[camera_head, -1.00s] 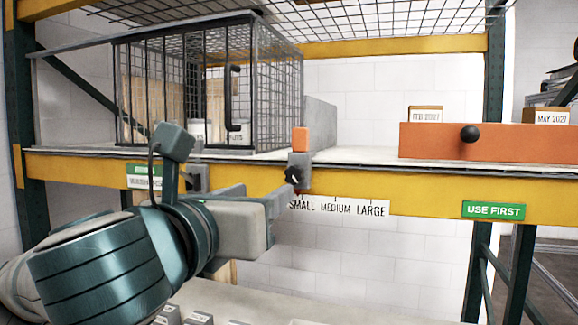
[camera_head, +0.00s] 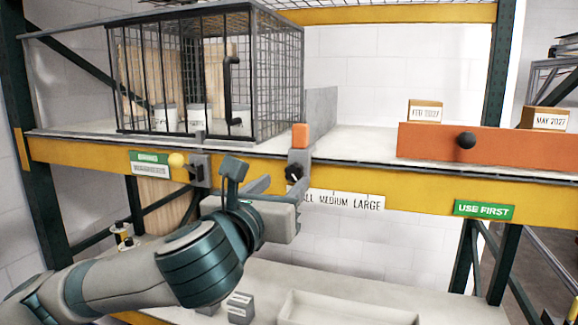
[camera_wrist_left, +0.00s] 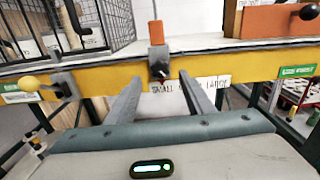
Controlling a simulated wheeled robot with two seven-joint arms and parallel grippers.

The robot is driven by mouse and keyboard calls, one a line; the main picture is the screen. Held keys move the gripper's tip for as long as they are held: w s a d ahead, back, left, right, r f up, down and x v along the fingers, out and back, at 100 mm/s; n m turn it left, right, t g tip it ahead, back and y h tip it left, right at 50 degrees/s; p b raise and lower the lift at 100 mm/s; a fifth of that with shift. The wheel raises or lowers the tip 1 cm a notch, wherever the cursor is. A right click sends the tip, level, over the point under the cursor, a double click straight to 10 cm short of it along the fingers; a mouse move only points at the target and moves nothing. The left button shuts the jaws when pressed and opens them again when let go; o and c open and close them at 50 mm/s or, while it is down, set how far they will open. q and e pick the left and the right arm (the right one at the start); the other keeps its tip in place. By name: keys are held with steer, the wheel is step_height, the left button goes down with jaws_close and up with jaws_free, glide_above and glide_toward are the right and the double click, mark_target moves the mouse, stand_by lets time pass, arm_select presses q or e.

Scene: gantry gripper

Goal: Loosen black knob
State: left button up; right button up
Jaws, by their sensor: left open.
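A small black knob (camera_head: 293,173) sits on the front of a grey clamp (camera_head: 299,157) with an orange top, on the yellow shelf beam. It also shows in the left wrist view (camera_wrist_left: 160,71). My left gripper (camera_head: 279,184) is open and empty, just in front of and slightly below the knob. In the left wrist view the knob appears between the two fingertips (camera_wrist_left: 161,82), near their tips. I cannot tell whether either finger touches it. A size label (camera_head: 345,200) is on the beam, partly hidden by my gripper. My right gripper is not in view.
A wire cage (camera_head: 210,80) with white cups stands left on the shelf. A yellow ball knob (camera_head: 177,160) on a grey bracket is left of the clamp. An orange panel (camera_head: 500,145) with a black ball knob (camera_head: 466,140) is right. A lower shelf holds a white tray (camera_head: 345,310).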

mark_target(292, 176)
arm_select(q)
steer(key=shift+p+x, duration=0.75)
steer(key=shift+x, duration=1.55)
steer(key=shift+c, duration=0.6)
steer(key=c, duration=0.9)
